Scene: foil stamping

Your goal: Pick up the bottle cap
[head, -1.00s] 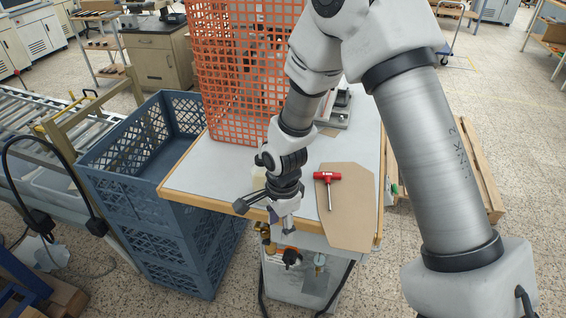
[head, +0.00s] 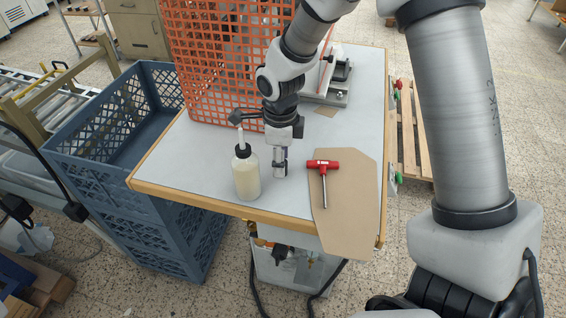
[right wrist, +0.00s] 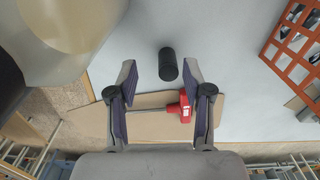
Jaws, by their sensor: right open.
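The bottle cap (right wrist: 167,64) looks like a small black cylinder on the pale tabletop in the right wrist view. In the head view I cannot make it out by my right gripper. My right gripper (head: 280,163) points down over the table, just right of the bottle (head: 246,177). In the right wrist view its two fingers (right wrist: 160,78) are spread apart, with the cap seen between and slightly beyond the tips, not gripped. The bottle is translucent with cream contents, a black collar and a pale nozzle. My left gripper is not in view.
A red T-handle key (head: 323,168) lies on a brown board (head: 345,205) to the right. An orange mesh basket (head: 215,70) and a grey metal device (head: 333,92) stand behind. Blue crates (head: 120,120) are left of the table (head: 185,165). The table's front edge is close.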

